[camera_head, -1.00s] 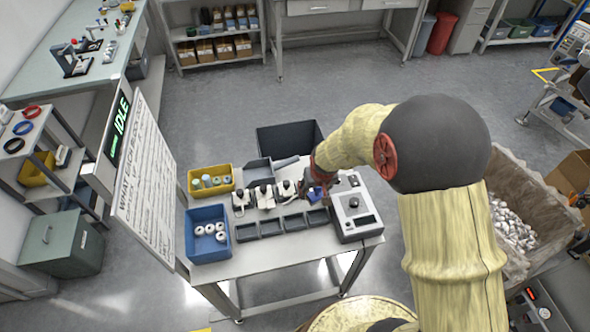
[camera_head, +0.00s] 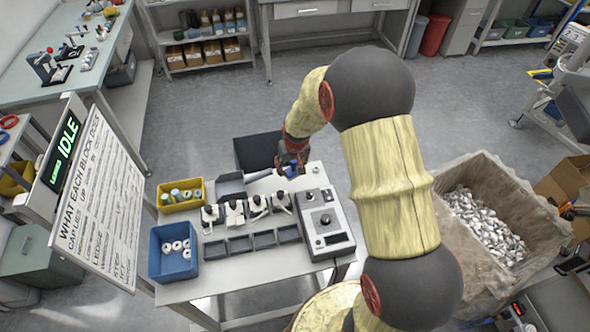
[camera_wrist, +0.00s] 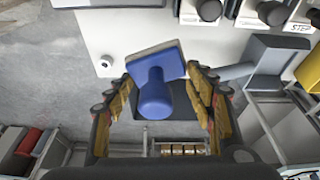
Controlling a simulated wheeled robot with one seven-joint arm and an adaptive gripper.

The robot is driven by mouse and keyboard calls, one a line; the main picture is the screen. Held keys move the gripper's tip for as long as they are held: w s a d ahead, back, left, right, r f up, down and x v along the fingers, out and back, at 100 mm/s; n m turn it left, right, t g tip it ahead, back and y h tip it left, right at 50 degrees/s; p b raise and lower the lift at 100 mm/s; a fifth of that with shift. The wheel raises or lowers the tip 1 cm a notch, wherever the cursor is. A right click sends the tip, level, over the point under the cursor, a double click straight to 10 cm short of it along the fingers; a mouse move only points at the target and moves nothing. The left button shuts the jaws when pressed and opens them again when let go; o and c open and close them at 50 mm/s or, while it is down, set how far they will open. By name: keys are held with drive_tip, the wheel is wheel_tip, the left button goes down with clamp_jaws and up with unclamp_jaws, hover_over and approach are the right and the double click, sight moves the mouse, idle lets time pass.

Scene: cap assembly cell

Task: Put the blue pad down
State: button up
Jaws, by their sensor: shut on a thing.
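The blue pad (camera_wrist: 158,62) is a flat blue block with a rounded blue handle, and it has a pale layer along its far edge. In the wrist view it sits between the fingers of my gripper (camera_wrist: 160,88), slightly tilted. My gripper is shut on it. In the head view my gripper (camera_head: 291,160) is at the back right edge of the work table (camera_head: 318,175), and only a small part of the blue pad (camera_head: 291,172) shows below it. I cannot tell whether the pad touches the table.
A grey console (camera_head: 325,222) stands on the table's right. Several white fixtures (camera_head: 234,210) and grey trays (camera_head: 240,244) fill its middle. A grey scoop-like box (camera_head: 230,184) is left of my gripper. A dark bin (camera_head: 256,151) stands behind the table.

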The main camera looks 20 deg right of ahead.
drive_tip(key=w+d+f, duration=0.1)
drive_tip(key=f, duration=0.1)
drive_tip(key=w+d+f, duration=0.1)
drive_tip(key=w+f, duration=0.1)
drive_tip(key=w+d+f+b, duration=0.1)
drive_tip(key=w+f, duration=0.1)
drive_tip(key=shift+d+f, duration=0.15)
drive_tip(key=shift+d, duration=0.05)
drive_tip(key=shift+f+b, duration=0.45)
drive_tip(key=shift+f, duration=1.1)
drive_tip(key=shift+f, duration=0.15)
drive_tip(key=o, duration=1)
